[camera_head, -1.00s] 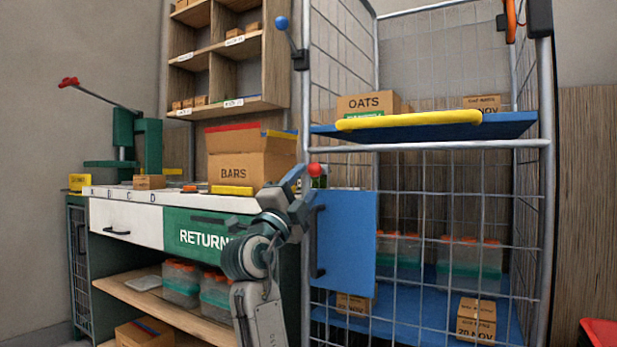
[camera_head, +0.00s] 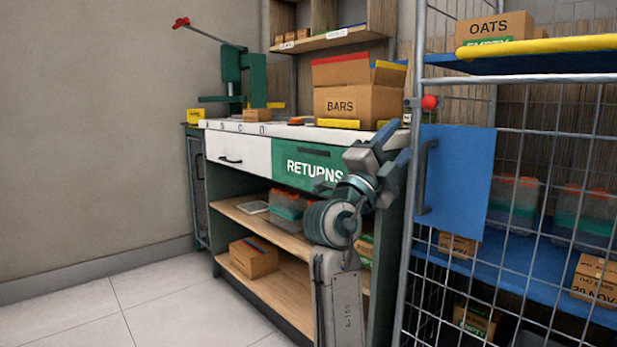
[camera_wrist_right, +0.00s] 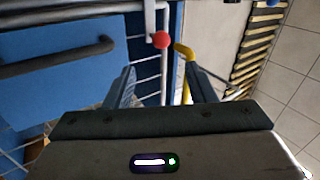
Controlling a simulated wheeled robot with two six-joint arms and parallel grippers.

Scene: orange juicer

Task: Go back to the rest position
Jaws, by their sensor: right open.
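My right gripper (camera_head: 394,150) is in front of the counter's right end, left of the cage's blue door panel (camera_head: 460,180). In the right wrist view its two fingers (camera_wrist_right: 160,87) stand apart with nothing between them. Past the fingertips are a red ball knob (camera_wrist_right: 161,40) and a yellow bar (camera_wrist_right: 185,55). The blue panel with its dark handle (camera_wrist_right: 60,58) fills the left of that view. My left gripper does not show.
The counter (camera_head: 237,151) has a green RETURNS drawer (camera_head: 310,168). An open BARS box (camera_head: 345,103) and a green press (camera_head: 235,75) are on top. The wire cage (camera_head: 408,270) stands at right, with an OATS box (camera_head: 494,30) on its upper shelf. Tiled floor (camera_head: 170,300) is clear at left.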

